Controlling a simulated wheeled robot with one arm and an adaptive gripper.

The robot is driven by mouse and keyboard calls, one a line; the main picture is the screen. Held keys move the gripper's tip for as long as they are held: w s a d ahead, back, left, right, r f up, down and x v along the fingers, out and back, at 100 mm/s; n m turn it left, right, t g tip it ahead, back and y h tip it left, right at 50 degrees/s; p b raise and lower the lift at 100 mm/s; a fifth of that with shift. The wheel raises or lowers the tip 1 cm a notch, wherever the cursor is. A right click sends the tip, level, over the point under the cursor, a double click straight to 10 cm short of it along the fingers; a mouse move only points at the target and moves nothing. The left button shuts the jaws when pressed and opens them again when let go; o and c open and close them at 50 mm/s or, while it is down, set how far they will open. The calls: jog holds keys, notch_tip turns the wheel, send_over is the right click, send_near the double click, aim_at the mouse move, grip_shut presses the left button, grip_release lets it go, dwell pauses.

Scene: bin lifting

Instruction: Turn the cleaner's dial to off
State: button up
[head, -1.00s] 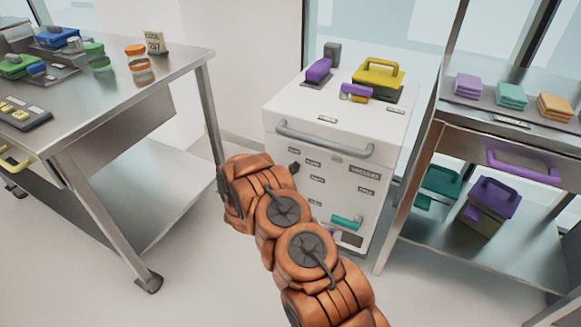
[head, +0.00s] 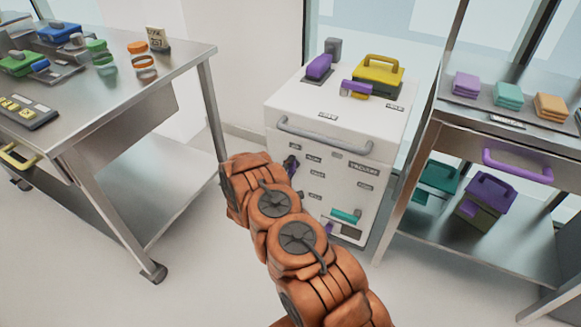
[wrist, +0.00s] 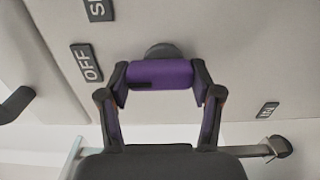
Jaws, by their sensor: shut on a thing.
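The cleaner (head: 345,112) is a white cabinet with a grey handle bar and several small labels on its front. In the wrist view its dial (wrist: 160,75) is a purple bar with a dark mark near its left end, in front of a dark round base. My gripper (wrist: 160,84) is shut on the dial, with a fingertip at each end of the bar. An OFF label (wrist: 87,62) is up and left of the dial. In the head view, my orange arm covers part of the cleaner's left side, and only a small dark and purple part shows there.
A steel table (head: 110,108) stands at left and a steel shelf unit (head: 480,240) at right, close to the cleaner. A teal handle (head: 345,215) is low on the cleaner's front.

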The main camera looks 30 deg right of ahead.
dwell(0.3)
jog(key=o, duration=1.1)
jog(key=shift+o, duration=0.2)
jog(key=v, duration=1.2)
